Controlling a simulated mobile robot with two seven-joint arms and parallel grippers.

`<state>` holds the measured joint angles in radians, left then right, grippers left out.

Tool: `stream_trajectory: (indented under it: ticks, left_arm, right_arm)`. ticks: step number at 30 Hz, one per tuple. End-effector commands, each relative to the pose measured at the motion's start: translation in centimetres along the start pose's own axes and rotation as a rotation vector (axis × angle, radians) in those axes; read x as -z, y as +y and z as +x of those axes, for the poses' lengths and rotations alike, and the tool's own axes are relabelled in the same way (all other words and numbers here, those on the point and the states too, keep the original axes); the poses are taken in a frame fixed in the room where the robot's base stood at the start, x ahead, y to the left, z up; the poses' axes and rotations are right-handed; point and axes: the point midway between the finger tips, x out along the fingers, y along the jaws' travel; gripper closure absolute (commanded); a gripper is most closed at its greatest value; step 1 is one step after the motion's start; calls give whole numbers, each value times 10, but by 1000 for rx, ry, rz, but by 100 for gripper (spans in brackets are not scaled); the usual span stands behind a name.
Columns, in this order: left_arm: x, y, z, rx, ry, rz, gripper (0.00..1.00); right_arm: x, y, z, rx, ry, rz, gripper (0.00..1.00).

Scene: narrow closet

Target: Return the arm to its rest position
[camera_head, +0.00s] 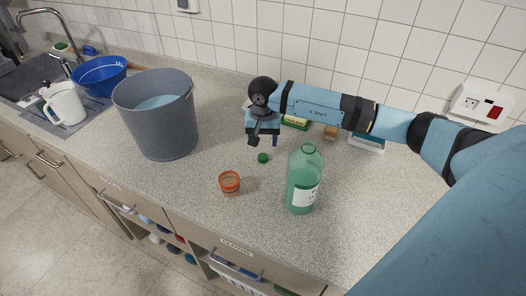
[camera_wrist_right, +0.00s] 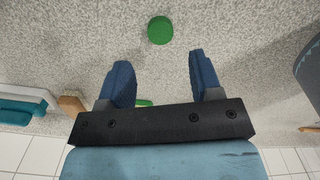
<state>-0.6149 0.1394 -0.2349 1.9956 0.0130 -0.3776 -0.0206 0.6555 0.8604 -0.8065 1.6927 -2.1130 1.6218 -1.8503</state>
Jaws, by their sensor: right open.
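My right arm reaches in from the right in the head view, over the speckled counter (camera_head: 370,205). My right gripper (camera_head: 262,143) points down and is open. In the wrist view its two blue fingers (camera_wrist_right: 157,80) are apart with nothing between them. A small green cap (camera_head: 263,158) lies on the counter just below the gripper. The cap also shows in the wrist view (camera_wrist_right: 160,30), beyond the fingertips. A green bottle (camera_head: 303,185) without a cap stands upright to the right of it. My left gripper is not in view.
A grey bucket (camera_head: 160,125) with bluish contents stands left of the gripper. An orange-rimmed cup (camera_head: 229,184) is near the front. Behind the arm lie a green-and-yellow item (camera_head: 296,123) and a teal-and-white item (camera_head: 367,143). A white pitcher (camera_head: 66,106) and blue basin (camera_head: 99,76) are far left.

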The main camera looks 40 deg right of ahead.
Motion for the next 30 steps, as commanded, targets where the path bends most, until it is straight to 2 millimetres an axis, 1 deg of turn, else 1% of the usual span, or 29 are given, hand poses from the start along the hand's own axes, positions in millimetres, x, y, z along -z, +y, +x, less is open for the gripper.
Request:
stream_trajectory:
  ticks: [1, 3, 6, 9, 12, 17, 19, 20, 23, 27, 30]
  left_arm:
    - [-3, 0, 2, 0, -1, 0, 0]
    - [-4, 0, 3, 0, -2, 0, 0]
    - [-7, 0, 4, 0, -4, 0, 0]
    - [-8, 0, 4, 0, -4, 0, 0]
    - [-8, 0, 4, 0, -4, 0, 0]
    - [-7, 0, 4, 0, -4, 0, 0]
    - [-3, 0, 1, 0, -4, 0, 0]
    - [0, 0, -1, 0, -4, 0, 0]
    - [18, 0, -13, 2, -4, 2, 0]
    - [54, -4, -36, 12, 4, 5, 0]
    - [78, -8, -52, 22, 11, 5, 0]
  right_arm:
    - [1, -1, -10, 3, 5, 0, 41]
    - [1, 0, -23, 2, 3, -1, 41]
    - [1, 0, -38, 1, 2, 0, 41]
    - [0, -1, -47, 2, 2, 0, 41]
    - [0, 0, -51, 0, 0, 0, 41]
    - [0, 0, -53, 0, 0, 0, 41]
    - [0, 0, -58, 0, 0, 0, 41]
    - [0, 0, -62, 0, 0, 0, 41]
    - [0, 0, -84, 1, 0, 0, 41]
    - [0, 0, -126, 0, 0, 0, 41]
    - [0, 0, -153, 0, 0, 0, 41]
